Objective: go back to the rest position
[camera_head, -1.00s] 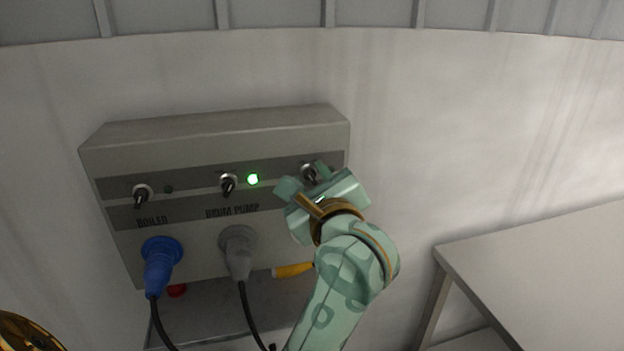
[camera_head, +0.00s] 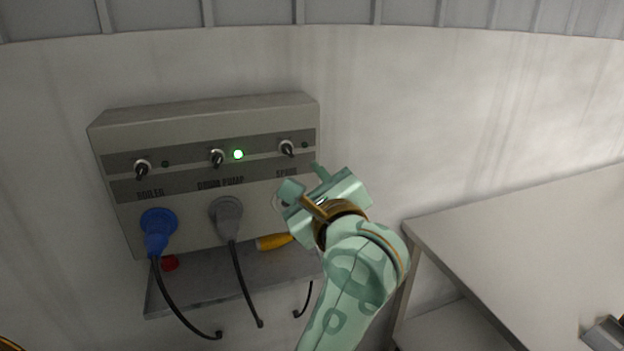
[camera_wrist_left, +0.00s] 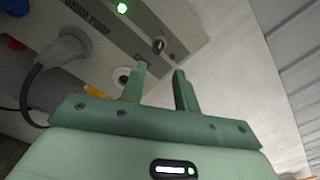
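My left gripper (camera_head: 305,180) is in front of the right end of a grey control box (camera_head: 205,150), below and right of the SPARE switch (camera_head: 287,148). In the left wrist view its two fingers (camera_wrist_left: 162,85) stand apart with nothing between them. The box has a BOILER switch (camera_head: 142,168) and a DRUM PUMP switch (camera_head: 217,158). A green lamp (camera_head: 238,154) is lit beside the DRUM PUMP switch; the lamps by the other two are dark.
A blue plug (camera_head: 157,232) and a grey plug (camera_head: 227,218) sit in the box's sockets, with black cables hanging. A shelf (camera_head: 200,286) below bears a yellow-handled item (camera_head: 273,242) and a red item (camera_head: 169,264). A grey table (camera_head: 520,230) stands at right.

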